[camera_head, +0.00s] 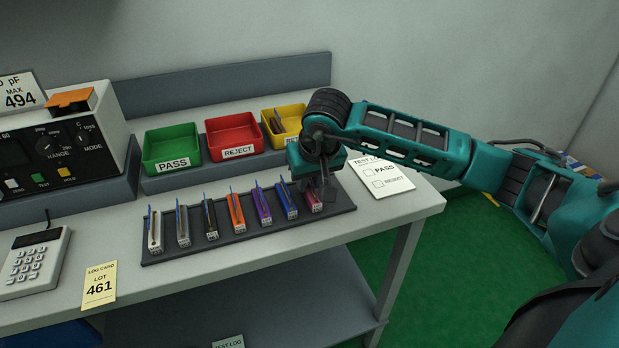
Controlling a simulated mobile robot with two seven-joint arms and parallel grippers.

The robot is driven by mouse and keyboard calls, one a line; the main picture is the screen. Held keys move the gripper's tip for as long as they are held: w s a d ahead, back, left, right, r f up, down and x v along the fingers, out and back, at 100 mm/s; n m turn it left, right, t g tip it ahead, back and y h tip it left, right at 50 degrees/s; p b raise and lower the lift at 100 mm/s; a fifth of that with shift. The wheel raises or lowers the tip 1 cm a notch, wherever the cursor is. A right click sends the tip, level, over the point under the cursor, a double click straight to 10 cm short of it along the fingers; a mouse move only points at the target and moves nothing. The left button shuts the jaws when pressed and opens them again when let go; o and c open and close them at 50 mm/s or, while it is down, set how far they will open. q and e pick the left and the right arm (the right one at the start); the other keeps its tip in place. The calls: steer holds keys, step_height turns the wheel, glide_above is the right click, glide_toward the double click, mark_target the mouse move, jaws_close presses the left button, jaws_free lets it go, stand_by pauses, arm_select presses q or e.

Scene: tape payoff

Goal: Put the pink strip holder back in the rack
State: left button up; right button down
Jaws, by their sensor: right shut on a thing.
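The pink strip holder (313,203) is at the right end of the dark rack (190,248), in line with the other holders. My right gripper (314,186) is above it, pointing down, and is shut on it. The fingers hide the holder's upper part, and I cannot tell if its base is fully seated. Several other strip holders stand in the rack to its left, among them a blue one (286,205), a purple one (262,212) and an orange one (237,215). My left gripper is not in view.
A test log sheet (388,185) lies right of the rack, near the table's right edge. A meter (80,140), keypad (35,265) and log card (99,285) are at left.

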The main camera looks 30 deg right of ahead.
steer(key=shift+f, duration=0.2)
steer(key=c, duration=1)
jaws_free()
steer(key=shift+r, duration=0.1)
steer(key=v, duration=1.2)
steer(key=shift+s+r, duration=0.1)
steer(key=shift+r, duration=0.05)
steer(key=shift+a, duration=0.1)
